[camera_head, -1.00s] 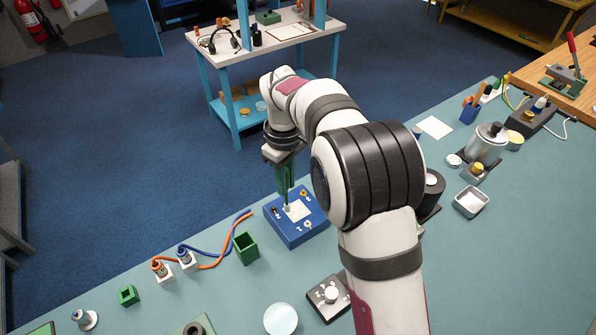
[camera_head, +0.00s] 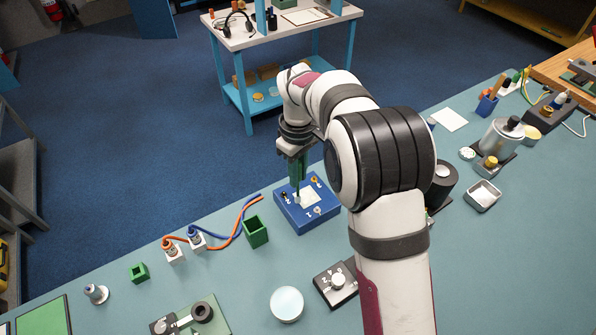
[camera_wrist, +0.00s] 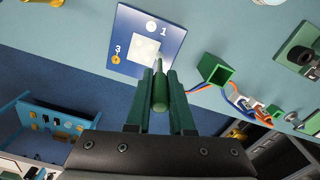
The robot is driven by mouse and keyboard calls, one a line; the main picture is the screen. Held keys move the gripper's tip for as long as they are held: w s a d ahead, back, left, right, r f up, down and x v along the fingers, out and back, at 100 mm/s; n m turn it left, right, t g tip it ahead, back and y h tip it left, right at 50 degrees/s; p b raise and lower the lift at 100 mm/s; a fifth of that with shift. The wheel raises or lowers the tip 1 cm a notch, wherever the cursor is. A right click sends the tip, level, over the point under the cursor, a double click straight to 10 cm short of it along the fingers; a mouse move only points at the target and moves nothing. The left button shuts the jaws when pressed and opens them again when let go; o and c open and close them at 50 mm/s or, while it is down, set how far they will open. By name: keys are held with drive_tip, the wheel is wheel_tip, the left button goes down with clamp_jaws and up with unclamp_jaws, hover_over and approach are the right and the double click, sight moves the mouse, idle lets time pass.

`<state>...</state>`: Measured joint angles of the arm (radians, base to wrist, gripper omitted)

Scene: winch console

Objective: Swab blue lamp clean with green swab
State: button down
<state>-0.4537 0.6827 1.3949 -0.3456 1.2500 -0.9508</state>
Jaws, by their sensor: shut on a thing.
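My gripper (camera_head: 297,166) is shut on the green swab (camera_wrist: 160,92), which points down with its pale tip toward the blue box (camera_head: 312,219). In the head view the tip is at the left edge of the pale square (camera_head: 309,196) on the box's top; I cannot tell whether it touches. In the wrist view the tip overlaps the near edge of that square (camera_wrist: 145,49). The box (camera_wrist: 131,23) carries small round fittings and numbers, with 1 and 3 readable there. I cannot tell which part is the blue lamp.
A hollow green holder (camera_head: 257,234) stands left of the box, beside orange and blue cables (camera_head: 226,238). A black dial unit (camera_head: 337,284) and a pale round disc (camera_head: 286,304) lie nearer. The bench edge is just behind the box.

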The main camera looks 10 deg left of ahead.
drive_tip(key=shift+f, duration=0.5)
drive_tip(key=shift+w+d, duration=2.3)
drive_tip(key=shift+w, duration=0.05)
drive_tip(key=shift+s+a, duration=1.1)
drive_tip(key=shift+a, duration=0.25)
drive_tip(key=shift+s+a, duration=1.05)
drive_tip(key=shift+a, duration=0.25)
drive_tip(key=shift+w+d, duration=0.2)
drive_tip(key=shift+w, duration=0.45)
drive_tip(key=shift+w+d, duration=0.2)
drive_tip(key=shift+w, duration=0.4)
drive_tip(key=w+d, duration=0.3)
drive_tip(key=shift+d, duration=0.25)
